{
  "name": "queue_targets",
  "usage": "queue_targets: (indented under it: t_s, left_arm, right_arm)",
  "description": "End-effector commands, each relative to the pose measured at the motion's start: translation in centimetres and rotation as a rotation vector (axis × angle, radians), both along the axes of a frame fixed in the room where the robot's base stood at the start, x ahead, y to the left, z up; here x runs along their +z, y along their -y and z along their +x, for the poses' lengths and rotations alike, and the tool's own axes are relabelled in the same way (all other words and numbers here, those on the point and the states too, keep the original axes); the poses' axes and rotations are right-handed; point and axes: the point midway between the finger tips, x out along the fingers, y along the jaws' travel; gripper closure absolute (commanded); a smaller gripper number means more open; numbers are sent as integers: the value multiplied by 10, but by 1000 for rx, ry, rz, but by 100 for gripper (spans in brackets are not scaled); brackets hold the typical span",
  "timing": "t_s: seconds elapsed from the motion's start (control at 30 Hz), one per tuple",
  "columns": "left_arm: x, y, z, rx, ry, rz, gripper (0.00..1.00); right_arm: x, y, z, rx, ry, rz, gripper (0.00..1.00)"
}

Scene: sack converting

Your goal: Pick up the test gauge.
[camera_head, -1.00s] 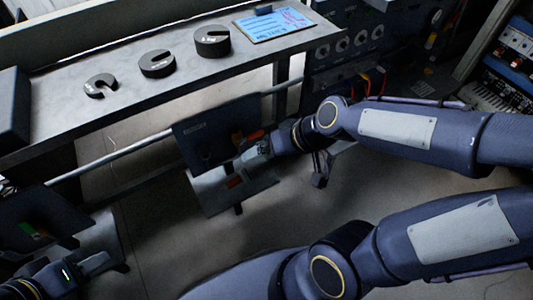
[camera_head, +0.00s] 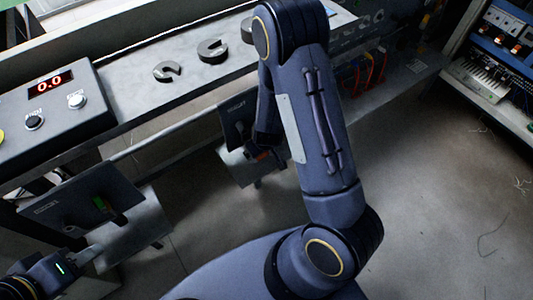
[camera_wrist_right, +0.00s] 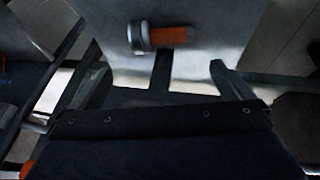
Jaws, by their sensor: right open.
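A small cylinder with an orange body and a grey metal ring end (camera_wrist_right: 170,38), possibly the test gauge, lies on a pale grey plate (camera_wrist_right: 190,12) in the right wrist view. My right gripper (camera_wrist_right: 158,66) is open, its two fingers spread to either side just short of the cylinder, with nothing between them.
A rail (camera_head: 150,143) runs along the bench front. On the bench stand a control box (camera_head: 75,112) reading 0.0 and slotted dark weights (camera_head: 212,50). Open floor lies at right.

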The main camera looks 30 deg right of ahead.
Motion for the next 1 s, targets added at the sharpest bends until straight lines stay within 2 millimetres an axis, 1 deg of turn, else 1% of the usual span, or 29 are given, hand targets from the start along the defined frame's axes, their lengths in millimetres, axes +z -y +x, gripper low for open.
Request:
queue_targets:
  t_s: [0.03, 0.27, 0.33, 0.5, 0.6, 0.87, 1.0]
  left_arm:
    - [-6, 0, 0, 0, 0, 0, 64]
    - [-10, 0, 0, 0, 0, 0, 64]
    - [-15, 0, 0, 0, 0, 0, 64]
    - [-30, 0, 0, 0, 0, 0, 64]
    - [-34, 0, 0, 0, 0, 0, 64]
    - [-32, 0, 0, 0, 0, 0, 64]
    - [-32, 0, 0, 0, 0, 0, 64]
  right_arm:
    - [-10, 1, 3, -1, 0, 0, 0]
    - [-20, 2, 9, 0, 1, 1, 0]
    - [-27, 2, 11, 1, 1, 1, 0]
    - [-53, 3, 20, -1, -1, 1, 0]
    - [-63, 5, 25, -2, -1, 2, 0]
    - [-63, 5, 27, 1, 0, 2, 0]
    - [-63, 5, 27, 1, 0, 2, 18]
